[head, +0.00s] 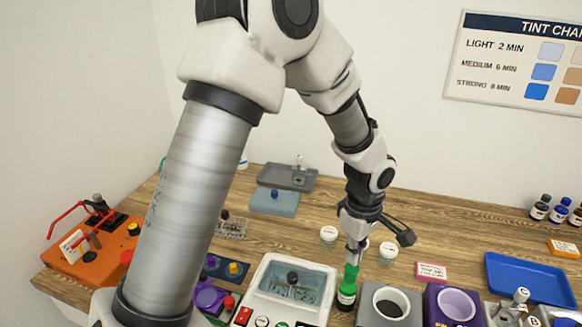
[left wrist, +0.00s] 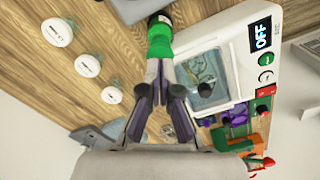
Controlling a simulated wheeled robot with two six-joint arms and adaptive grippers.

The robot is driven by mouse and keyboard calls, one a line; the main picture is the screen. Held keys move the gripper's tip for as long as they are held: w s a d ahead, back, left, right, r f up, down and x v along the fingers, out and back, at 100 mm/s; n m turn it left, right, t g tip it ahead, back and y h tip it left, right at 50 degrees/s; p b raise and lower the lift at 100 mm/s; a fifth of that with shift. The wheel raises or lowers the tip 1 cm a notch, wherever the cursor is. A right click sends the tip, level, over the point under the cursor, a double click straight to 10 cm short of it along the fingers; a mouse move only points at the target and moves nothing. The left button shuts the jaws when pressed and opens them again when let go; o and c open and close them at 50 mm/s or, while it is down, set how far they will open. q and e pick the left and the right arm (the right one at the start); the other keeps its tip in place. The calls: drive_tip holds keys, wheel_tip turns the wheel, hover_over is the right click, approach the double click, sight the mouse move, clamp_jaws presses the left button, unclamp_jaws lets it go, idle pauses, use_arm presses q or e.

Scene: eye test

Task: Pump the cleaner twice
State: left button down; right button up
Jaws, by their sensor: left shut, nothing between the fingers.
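A small bottle with a green pump top (head: 351,272) and a dark, labelled body stands upright on the wooden table, right of the white machine. It also shows in the left wrist view (left wrist: 159,40), at the top middle. My left gripper (head: 355,250) points down directly over the pump top. Its fingers are shut and empty, and in the left wrist view the fingertips (left wrist: 160,68) meet the green top or stop just short of it; I cannot tell whether they touch. My right gripper is not in view.
The white machine (head: 256,296) with a water basin and an OFF display (left wrist: 262,34) is close on the left. A grey block with a round hole (head: 412,298) stands close on the right. White-lidded jars (head: 388,250) are behind. A blue tray (head: 530,278) lies at right.

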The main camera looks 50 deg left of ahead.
sight(352, 268)
use_arm(q)
drive_tip(key=shift+f, duration=0.15)
drive_tip(key=shift+f+b, duration=1.1)
drive_tip(key=shift+f, duration=0.45)
drive_tip(key=shift+r, duration=0.15)
wheel_tip(352, 268, up, 3)
drive_tip(key=p, duration=0.3)
drive_tip(key=shift+r, duration=0.1)
drive_tip(key=shift+f, duration=0.2)
